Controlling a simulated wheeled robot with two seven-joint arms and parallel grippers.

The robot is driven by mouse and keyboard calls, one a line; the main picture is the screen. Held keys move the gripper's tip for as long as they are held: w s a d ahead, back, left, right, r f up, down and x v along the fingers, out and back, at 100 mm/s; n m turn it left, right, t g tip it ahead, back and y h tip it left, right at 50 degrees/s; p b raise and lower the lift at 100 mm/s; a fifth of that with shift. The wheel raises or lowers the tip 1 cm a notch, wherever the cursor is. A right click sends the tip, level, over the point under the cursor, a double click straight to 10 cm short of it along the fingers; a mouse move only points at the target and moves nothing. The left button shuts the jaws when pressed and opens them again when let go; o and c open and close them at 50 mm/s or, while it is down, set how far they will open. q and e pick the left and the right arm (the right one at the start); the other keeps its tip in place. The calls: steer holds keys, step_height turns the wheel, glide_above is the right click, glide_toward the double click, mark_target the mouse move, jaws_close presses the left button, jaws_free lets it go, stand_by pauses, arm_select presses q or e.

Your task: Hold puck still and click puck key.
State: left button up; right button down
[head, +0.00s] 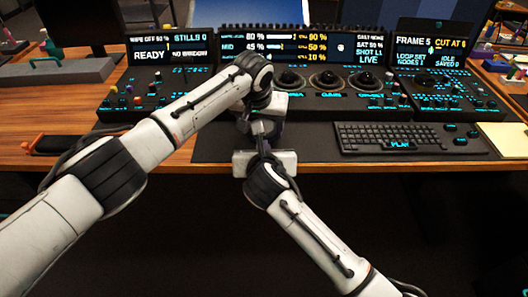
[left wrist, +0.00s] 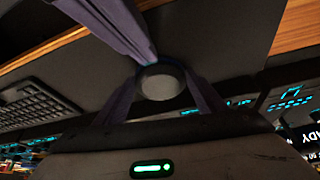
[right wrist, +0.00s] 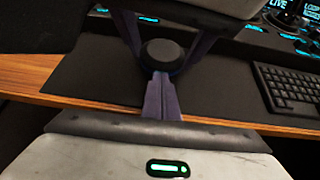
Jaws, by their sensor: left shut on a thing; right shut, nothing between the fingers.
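The puck (left wrist: 160,83) is a small round dark disc with a grey top face, on the dark desk mat. It also shows in the right wrist view (right wrist: 165,54). My left gripper (left wrist: 161,88) is shut on it, one finger on each side. My right gripper (right wrist: 161,80) has its fingers shut together with nothing between them, the tips right at the puck's near edge. I cannot tell whether they touch it. In the head view my arms hide the puck. I cannot make out a separate key on it.
The dark mat (head: 215,148) lies on the wooden desk (head: 190,158). A keyboard (head: 400,138) lies to the right. Behind are a lit console display (head: 300,47) and trackballs (head: 328,80). A yellow pad (head: 503,138) is at far right. My two forearms are close together over the mat.

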arm_select(q)
steer(key=shift+s+d+f, duration=0.2)
steer(key=shift+s+d, duration=0.05)
steer(key=shift+s, duration=0.1)
arm_select(e)
steer(key=shift+d, duration=0.1)
steer(key=shift+s, duration=0.4)
arm_select(q)
steer(key=shift+f, duration=0.1)
arm_select(e)
steer(key=f+v, duration=0.1)
steer(key=v, duration=1.2)
steer(key=shift+s+f, duration=0.2)
steer(key=shift+s, duration=0.15)
arm_select(q)
steer(key=o, duration=1.1)
steer(key=shift+w, duration=0.1)
steer(key=shift+a, duration=0.1)
steer(key=shift+r, duration=0.2)
